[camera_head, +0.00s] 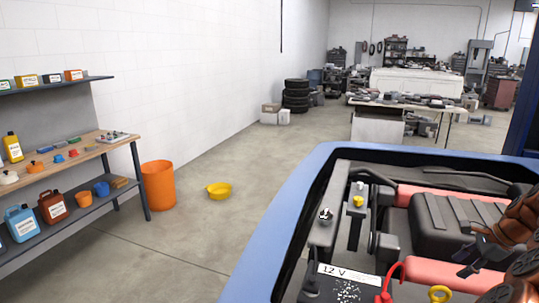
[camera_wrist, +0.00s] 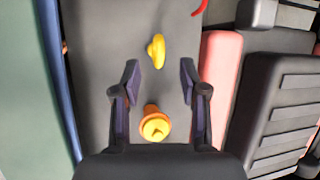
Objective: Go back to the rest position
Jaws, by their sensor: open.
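My gripper (camera_wrist: 159,72) is open in the wrist view, its two dark fingers spread apart with nothing held between them. Below it lies a grey surface in the engine bay.
The bay holds a 12 V battery (camera_head: 343,277), a red cable (camera_head: 392,278) and red and black engine parts. At left stand a workbench (camera_head: 125,138) with bottles and an orange bin (camera_head: 158,186).

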